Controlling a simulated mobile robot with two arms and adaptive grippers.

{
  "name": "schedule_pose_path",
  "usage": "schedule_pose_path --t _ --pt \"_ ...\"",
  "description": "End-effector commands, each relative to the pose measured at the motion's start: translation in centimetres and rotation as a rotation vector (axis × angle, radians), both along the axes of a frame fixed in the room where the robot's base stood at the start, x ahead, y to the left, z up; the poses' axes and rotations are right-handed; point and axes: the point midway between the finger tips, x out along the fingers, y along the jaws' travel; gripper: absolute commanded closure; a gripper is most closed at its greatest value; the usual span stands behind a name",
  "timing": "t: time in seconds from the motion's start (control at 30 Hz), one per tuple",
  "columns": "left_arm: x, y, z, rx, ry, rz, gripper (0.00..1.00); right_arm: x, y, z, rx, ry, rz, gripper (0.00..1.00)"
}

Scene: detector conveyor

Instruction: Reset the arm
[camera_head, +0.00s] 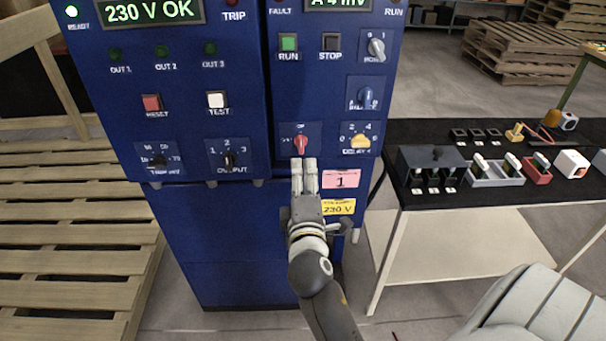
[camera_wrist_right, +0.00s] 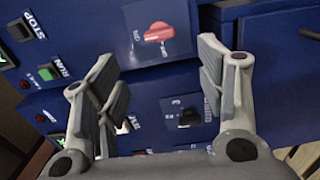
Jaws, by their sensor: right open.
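My right gripper (camera_head: 304,172) is in front of the blue control cabinet (camera_head: 235,235), its fingers pointing at the panel just below a red rotary knob (camera_head: 300,146). In the right wrist view the two fingers of the right gripper (camera_wrist_right: 165,90) are spread apart with nothing between them. The red knob (camera_wrist_right: 159,32) shows there beyond the fingertips, between them and towards the top. Whether a fingertip touches the panel cannot be told. My left gripper is in neither view.
A black-topped table (camera_head: 420,208) with switches, sockets and small boxes stands at the right. Wooden pallets (camera_head: 75,235) are at the left, and more pallets (camera_head: 520,50) are stacked at the back right. A grey ribbed object (camera_head: 525,310) is at the lower right.

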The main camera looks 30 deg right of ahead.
Motion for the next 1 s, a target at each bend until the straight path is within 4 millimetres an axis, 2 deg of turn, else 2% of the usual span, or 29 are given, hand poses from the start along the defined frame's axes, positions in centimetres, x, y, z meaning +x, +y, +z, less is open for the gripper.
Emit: schedule_pose_path --t 0.47,0.57,0.67,0.77,0.87,1.0 --pt "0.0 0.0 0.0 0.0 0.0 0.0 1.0 0.0 0.0 0.0 0.0 0.0 0.001 0.36" --pt "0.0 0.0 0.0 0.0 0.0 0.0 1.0 0.3 0.3 -1.0 0.014 0.011 0.013 0.36" --pt "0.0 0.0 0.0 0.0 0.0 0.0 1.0 1.3 1.5 -4.2 0.064 0.05 0.056 0.36" --pt "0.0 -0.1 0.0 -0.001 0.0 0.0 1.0 2.2 3.6 -10.2 0.163 0.12 0.121 0.36" --pt "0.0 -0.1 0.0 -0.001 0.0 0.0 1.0 2.3 6.1 -17.5 0.292 0.209 0.179 0.36" --pt "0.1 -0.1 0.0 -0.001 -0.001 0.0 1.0 0.1 9.1 -27.7 0.485 0.338 0.216 0.36"
